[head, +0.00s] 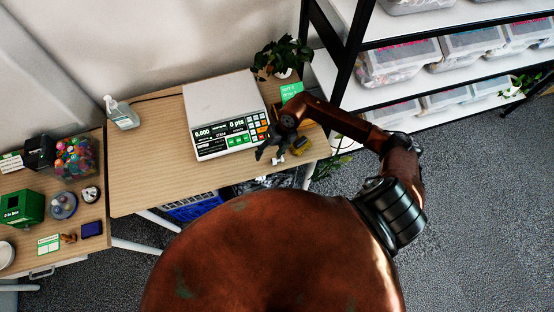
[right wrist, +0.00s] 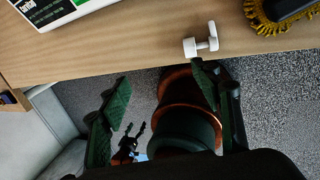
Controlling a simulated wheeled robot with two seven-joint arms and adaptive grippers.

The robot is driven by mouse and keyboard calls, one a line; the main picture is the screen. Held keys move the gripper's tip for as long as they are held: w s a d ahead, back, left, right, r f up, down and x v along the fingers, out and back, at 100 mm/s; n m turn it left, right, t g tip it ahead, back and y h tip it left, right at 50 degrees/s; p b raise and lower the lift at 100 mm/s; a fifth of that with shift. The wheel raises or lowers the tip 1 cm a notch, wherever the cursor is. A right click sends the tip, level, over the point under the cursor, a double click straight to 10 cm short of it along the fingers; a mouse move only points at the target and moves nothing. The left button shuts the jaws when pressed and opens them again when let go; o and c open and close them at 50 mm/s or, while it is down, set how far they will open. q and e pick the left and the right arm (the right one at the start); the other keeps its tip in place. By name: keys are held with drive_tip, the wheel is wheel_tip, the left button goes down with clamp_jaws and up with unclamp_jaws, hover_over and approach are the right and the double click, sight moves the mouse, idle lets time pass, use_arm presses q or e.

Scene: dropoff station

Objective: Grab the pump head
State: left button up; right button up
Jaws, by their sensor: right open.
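The white pump head (right wrist: 200,42) lies on the wooden table near its front edge, in the right wrist view. In the head view a small white piece, the pump head (head: 279,160), shows beside my right gripper (head: 268,153). In the right wrist view my right gripper (right wrist: 161,86) is open, its two green pads wide apart with nothing between them. The pump head is beyond the tip of the right-hand finger, apparently apart from it. What looks like my left gripper (right wrist: 131,138) shows small and dark low in the right wrist view; its opening is unclear.
A scale (head: 222,112) stands just behind, with a plant (head: 283,55) at the back. A yellow brush (right wrist: 285,15) lies right of the pump head. A sanitizer bottle (head: 122,115) stands at the table's left. Shelves with bins (head: 398,62) rise at the right.

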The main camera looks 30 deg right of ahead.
drive_tip(key=h, duration=0.2)
hover_over(278, 159)
drive_tip(key=shift+s+d+f+g, duration=0.25)
drive_tip(key=shift+d+f+g, duration=0.05)
drive_tip(key=shift+f, duration=1.25)
drive_tip(key=f, duration=0.5)
drive_tip(key=shift+w+a+f, duration=0.25)
drive_tip(key=shift+f, duration=0.1)
drive_tip(key=c, duration=0.9)
